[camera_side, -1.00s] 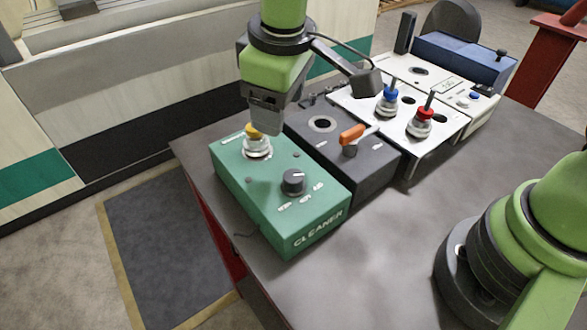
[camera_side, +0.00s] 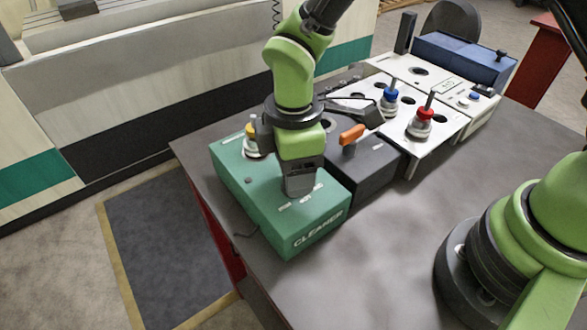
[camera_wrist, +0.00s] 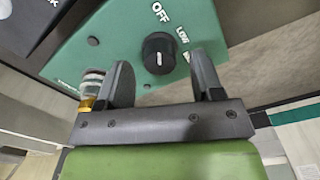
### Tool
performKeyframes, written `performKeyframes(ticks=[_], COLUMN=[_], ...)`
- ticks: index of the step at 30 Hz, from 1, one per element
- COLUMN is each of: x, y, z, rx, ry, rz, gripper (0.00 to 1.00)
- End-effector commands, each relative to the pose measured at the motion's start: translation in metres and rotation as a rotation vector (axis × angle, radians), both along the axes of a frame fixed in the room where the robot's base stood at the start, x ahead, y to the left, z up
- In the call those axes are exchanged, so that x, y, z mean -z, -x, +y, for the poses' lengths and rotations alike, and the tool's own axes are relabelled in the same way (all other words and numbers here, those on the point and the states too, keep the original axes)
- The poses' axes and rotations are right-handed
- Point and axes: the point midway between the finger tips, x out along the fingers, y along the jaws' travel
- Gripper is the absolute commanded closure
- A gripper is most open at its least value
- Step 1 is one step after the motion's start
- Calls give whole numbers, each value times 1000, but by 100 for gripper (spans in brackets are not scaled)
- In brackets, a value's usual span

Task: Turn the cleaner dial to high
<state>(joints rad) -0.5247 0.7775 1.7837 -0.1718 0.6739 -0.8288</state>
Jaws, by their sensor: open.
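The green cleaner box (camera_side: 325,222) sits at the table's front left, with the word CLEANER on its near side. In the side view its dial is hidden behind my gripper (camera_side: 299,190). In the wrist view the round black dial (camera_wrist: 158,53) shows a short white mark. The OFF and LOW labels (camera_wrist: 182,34) are beside it; a third label is partly hidden by a finger. My gripper (camera_wrist: 162,68) is open, pointing down, with the dial in line between its two fingers. I cannot tell whether the fingers touch it.
A yellow-topped metal fitting (camera_side: 252,140) stands on the box's back left corner. A dark grey box with an orange lever (camera_side: 352,134) is close on the right. White panels carry a blue-topped fitting (camera_side: 390,97) and a red-topped fitting (camera_side: 421,122). The table (camera_side: 370,250) is clear in front.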

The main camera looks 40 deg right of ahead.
Motion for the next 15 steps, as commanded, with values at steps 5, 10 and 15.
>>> performKeyframes(ticks=[5,10,15], x=[13,14,14], y=[0,0,0], z=[0,0,0], rx=[1,1,1], ry=[1,0,0], rz=[0,-1,-1], gripper=[40,40,56])
